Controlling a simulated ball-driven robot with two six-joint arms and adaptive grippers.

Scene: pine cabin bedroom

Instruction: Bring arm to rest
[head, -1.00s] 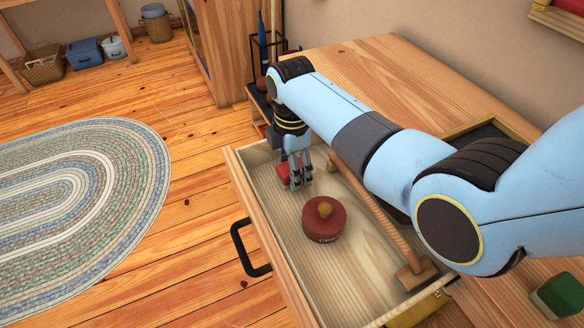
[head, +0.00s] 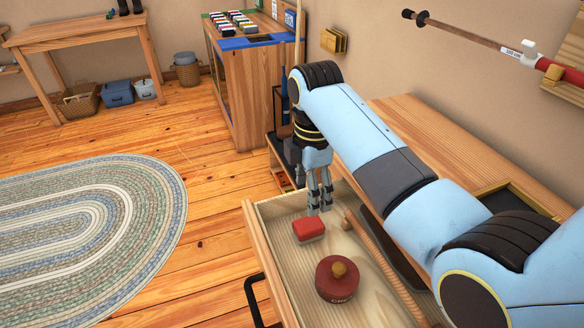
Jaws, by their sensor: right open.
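My right arm reaches in from the right across the open drawer in the head view. My right gripper (head: 319,208) points down, open and empty, over the far end of the drawer (head: 264,246). A small red block (head: 308,229) lies in the drawer just in front of the fingertips, apart from them. A round dark-red container with a wooden knob (head: 337,279) sits nearer in the drawer. A wooden stick-like tool (head: 371,246) lies along the drawer's right side, partly hidden by my arm. My left gripper is out of view.
The drawer's dark handle (head: 258,300) juts out to the left. The wooden dresser top (head: 425,125) is behind my arm, with a dark tray (head: 520,195) on it. A cabinet (head: 245,95) stands beyond. The floor and braided rug (head: 95,230) at left are clear.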

